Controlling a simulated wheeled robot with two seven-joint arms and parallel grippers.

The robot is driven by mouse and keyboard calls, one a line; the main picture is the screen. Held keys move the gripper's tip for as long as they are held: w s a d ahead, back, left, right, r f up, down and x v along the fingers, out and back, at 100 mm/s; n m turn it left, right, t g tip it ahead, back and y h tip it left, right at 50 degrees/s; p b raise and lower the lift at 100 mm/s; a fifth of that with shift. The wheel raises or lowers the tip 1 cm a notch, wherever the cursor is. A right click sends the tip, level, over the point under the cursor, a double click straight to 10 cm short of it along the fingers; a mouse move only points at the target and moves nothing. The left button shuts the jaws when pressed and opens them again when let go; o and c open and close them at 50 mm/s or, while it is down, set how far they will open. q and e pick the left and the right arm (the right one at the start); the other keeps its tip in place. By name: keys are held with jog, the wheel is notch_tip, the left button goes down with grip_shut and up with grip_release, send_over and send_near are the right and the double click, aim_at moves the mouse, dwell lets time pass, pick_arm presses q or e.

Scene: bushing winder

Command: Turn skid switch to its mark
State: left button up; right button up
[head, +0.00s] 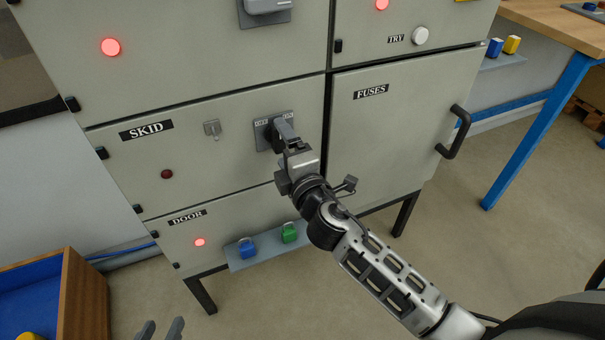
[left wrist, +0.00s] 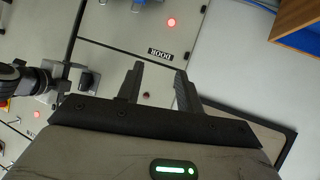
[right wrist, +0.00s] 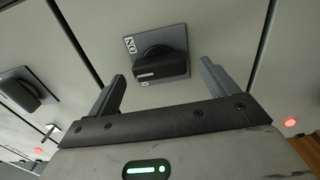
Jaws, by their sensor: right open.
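The skid switch is a black knob on a grey plate (head: 260,133) marked OFF and ON, right of the SKID label (head: 146,130) in the head view. My right gripper (head: 285,138) is in front of it and hides part of the knob. In the right wrist view a black handle (right wrist: 160,66) with a white line sits on a plate with ON at one corner. The open fingers of the right gripper (right wrist: 160,88) stand on either side of it, apart from it in that picture. My left gripper (head: 160,330) is low at left, open and empty, away from the cabinet.
The skid lamp (head: 167,174) is dark; the door lamp (head: 199,242) glows red. A small grey latch (head: 213,129) is left of the switch. A shelf (head: 243,264) with blue and green padlocks is below. The fuses door handle (head: 454,132) sticks out at right.

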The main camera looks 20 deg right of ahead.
pick_arm(q)
jog(key=shift+f+b, duration=0.45)
jog(key=shift+b, duration=0.75)
pick_arm(e)
jog(key=s, duration=1.4)
jog(key=shift+s+d, duration=0.25)
jog(key=shift+s, duration=0.1)
pick_arm(q)
jog(key=r+p, duration=0.1)
jog(key=p, duration=0.1)
jog(key=r+p, duration=0.1)
jog(key=p, duration=0.2)
jog(key=r+p, duration=0.1)
jog(key=p, duration=0.1)
jog(key=shift+a+g+p, duration=0.25)
jog(key=shift+g+p, duration=0.05)
jog(key=shift+p, duration=0.1)
pick_arm(e)
jog(key=s+a+f+m+g+y, duration=0.2)
jog(key=s+f+m+g, duration=0.5)
jog(key=m, duration=0.9)
jog(key=shift+s+a+f+m+y, duration=0.3)
jog(key=shift+s+f+y, duration=0.05)
jog(key=shift+f+y, duration=0.15)
pick_arm(q)
jog(key=shift+s+y, duration=0.1)
jog(key=shift+y, duration=0.2)
